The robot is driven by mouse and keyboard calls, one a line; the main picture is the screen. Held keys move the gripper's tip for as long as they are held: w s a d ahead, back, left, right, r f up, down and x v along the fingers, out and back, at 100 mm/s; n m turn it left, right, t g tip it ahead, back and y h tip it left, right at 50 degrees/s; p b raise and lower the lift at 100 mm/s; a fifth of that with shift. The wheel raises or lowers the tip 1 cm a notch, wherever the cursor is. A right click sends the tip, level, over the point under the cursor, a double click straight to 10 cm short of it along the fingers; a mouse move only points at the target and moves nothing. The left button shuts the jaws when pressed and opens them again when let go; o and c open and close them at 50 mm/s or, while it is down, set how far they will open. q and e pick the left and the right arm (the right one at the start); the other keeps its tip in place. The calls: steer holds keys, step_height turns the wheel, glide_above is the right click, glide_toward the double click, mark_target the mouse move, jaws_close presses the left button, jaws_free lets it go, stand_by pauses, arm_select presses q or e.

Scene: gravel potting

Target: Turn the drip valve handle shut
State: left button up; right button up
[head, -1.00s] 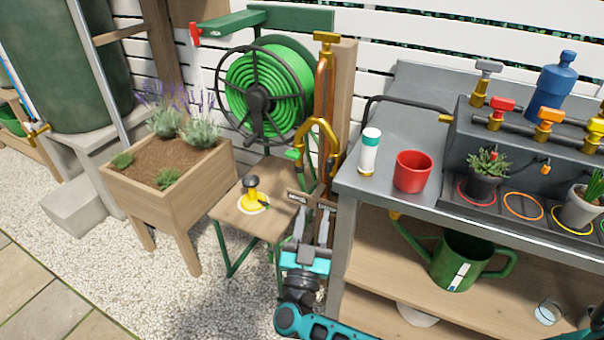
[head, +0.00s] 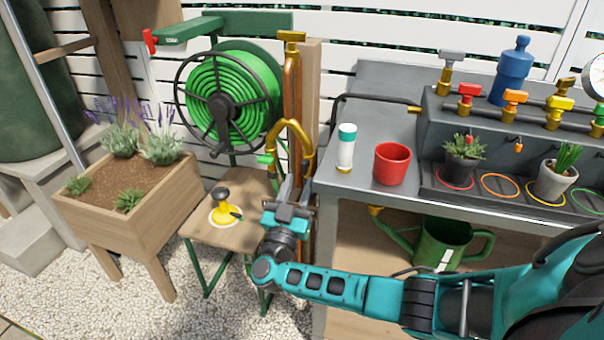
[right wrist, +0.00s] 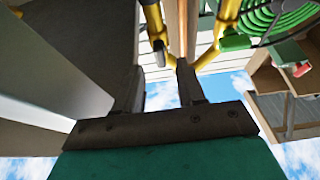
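A brass splitter (head: 302,137) forks from the copper standpipe (head: 289,90) left of the bench. A green handle (head: 265,160) sits on its left branch and also shows in the right wrist view (right wrist: 235,42). A bench manifold carries red (head: 467,91), orange (head: 514,98) and yellow (head: 561,103) valve handles. No label I can read tells which one is the drip valve. My right gripper (head: 294,188) is in front of and just below the splitter, apart from the green handle. Its fingers (right wrist: 158,88) are spread and empty. My left gripper is out of view.
The hose reel (head: 225,100) stands behind and left of the splitter. A small wooden table (head: 238,237) with a yellow-black item is left of my gripper. The bench edge (head: 400,199), white-green bottle (head: 346,147) and red pot (head: 392,163) are close on the right.

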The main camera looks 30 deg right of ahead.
mark_target(303, 170)
steer(key=shift+x, duration=2.05)
steer(key=shift+c, duration=0.3)
jaws_close()
